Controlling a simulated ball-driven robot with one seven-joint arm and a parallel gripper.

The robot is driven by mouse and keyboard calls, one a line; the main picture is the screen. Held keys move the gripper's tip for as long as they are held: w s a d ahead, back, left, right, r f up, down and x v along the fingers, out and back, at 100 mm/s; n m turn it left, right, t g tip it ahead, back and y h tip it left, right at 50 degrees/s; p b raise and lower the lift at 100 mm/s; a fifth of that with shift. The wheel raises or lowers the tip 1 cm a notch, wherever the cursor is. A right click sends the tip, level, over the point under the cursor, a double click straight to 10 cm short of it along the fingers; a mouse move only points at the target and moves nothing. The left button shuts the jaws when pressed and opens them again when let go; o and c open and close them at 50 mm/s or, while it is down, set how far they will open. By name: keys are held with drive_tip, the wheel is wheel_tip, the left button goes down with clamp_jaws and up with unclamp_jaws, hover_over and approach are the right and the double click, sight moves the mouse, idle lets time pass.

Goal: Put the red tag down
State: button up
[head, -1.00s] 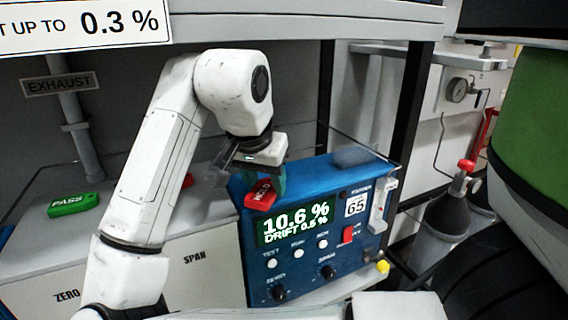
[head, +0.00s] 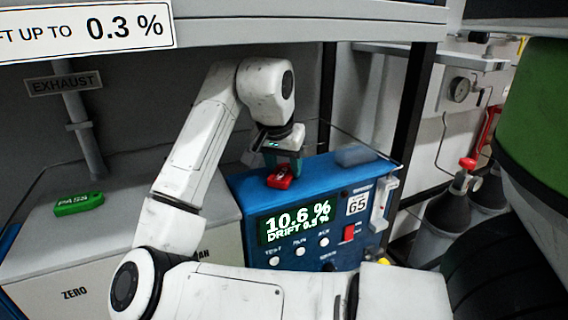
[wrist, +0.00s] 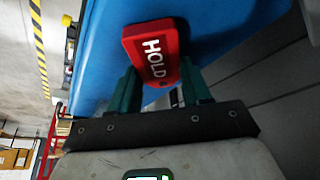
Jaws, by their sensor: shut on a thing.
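The red tag (head: 281,177), lettered HOLD in the wrist view (wrist: 153,54), is between the green fingers of my gripper (head: 283,164). My gripper is shut on it and points down over the top of the blue analyser (head: 330,172). The tag is at the analyser's top, near its front edge above the display. I cannot tell whether it touches the surface. In the wrist view the gripper fingers (wrist: 160,92) are on either side of the tag's near end, with the blue top behind it.
A green PASS tag (head: 79,203) lies on the grey cabinet (head: 130,230) to the left. A grey item (head: 356,156) sits at the back right of the analyser's top. A shelf (head: 300,32) runs overhead, with a dark post (head: 404,115) at right.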

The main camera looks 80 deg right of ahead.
drive_tip(key=shift+f, duration=0.1)
drive_tip(key=o, duration=1)
drive_tip(key=shift+s+f, duration=0.1)
drive_tip(key=shift+f, duration=0.1)
drive_tip(key=shift+o, duration=0.2)
drive_tip(key=shift+a+r, duration=0.1)
drive_tip(key=shift+r, duration=0.5)
drive_tip(key=a, duration=0.4)
drive_tip(key=a+b, duration=0.1)
drive_tip(key=a, duration=0.3)
drive_tip(key=w+a, duration=0.1)
drive_tip(key=a, duration=0.3)
drive_tip(key=shift+a+r, duration=0.15)
drive_tip(key=shift+r, duration=0.15)
